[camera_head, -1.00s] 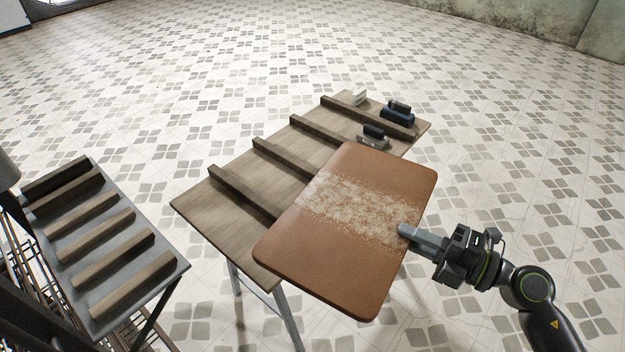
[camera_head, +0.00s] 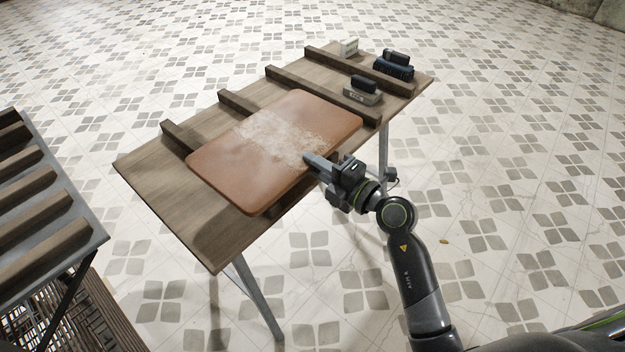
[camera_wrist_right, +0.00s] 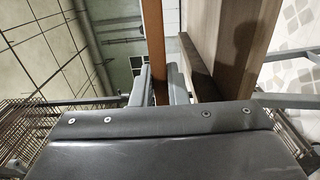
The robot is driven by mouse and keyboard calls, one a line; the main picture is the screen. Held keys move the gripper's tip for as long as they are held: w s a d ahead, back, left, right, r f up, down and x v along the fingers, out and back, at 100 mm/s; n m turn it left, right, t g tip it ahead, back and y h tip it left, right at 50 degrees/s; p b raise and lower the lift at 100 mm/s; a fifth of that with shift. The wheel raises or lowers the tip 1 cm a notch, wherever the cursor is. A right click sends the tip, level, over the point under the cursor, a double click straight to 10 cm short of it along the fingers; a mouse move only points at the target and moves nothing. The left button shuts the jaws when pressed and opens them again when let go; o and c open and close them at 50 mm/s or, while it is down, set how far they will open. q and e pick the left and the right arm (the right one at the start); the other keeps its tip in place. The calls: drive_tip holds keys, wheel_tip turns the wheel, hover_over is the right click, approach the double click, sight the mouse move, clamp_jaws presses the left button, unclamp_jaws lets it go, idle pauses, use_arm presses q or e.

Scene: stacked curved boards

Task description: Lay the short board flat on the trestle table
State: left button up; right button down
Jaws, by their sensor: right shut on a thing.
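The short board (camera_head: 225,168), brown with rounded corners and a pale worn band, is over the near part of the trestle table (camera_head: 150,175). My right gripper (camera_head: 312,160) is shut on its right long edge. In the right wrist view the board (camera_wrist_right: 154,30) shows edge-on, roughly parallel to the tabletop (camera_wrist_right: 235,45), with a gap between them. The board hides parts of the battens beneath. My left gripper is not in view.
Wooden battens (camera_head: 237,103) cross the tabletop. A grey block (camera_head: 362,93), dark blue blocks (camera_head: 394,68) and a pale block (camera_head: 348,47) sit at its far end. A second table with battens (camera_head: 45,210) stands at left.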

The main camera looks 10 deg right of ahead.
sight(313, 178)
drive_tip(key=shift+w+a+f, duration=0.2)
drive_tip(key=shift+w+a, duration=0.05)
drive_tip(key=shift+a, duration=0.05)
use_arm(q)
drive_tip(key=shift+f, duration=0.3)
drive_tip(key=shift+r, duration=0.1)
use_arm(e)
drive_tip(key=shift+r, duration=0.1)
drive_tip(key=shift+s+r+p, duration=0.1)
drive_tip(key=shift+p, duration=0.6)
use_arm(q)
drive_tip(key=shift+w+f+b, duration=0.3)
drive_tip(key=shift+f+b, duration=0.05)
drive_tip(key=shift+b, duration=0.8)
use_arm(e)
wheel_tip(313, 178, down, 4)
drive_tip(key=shift+f, duration=0.1)
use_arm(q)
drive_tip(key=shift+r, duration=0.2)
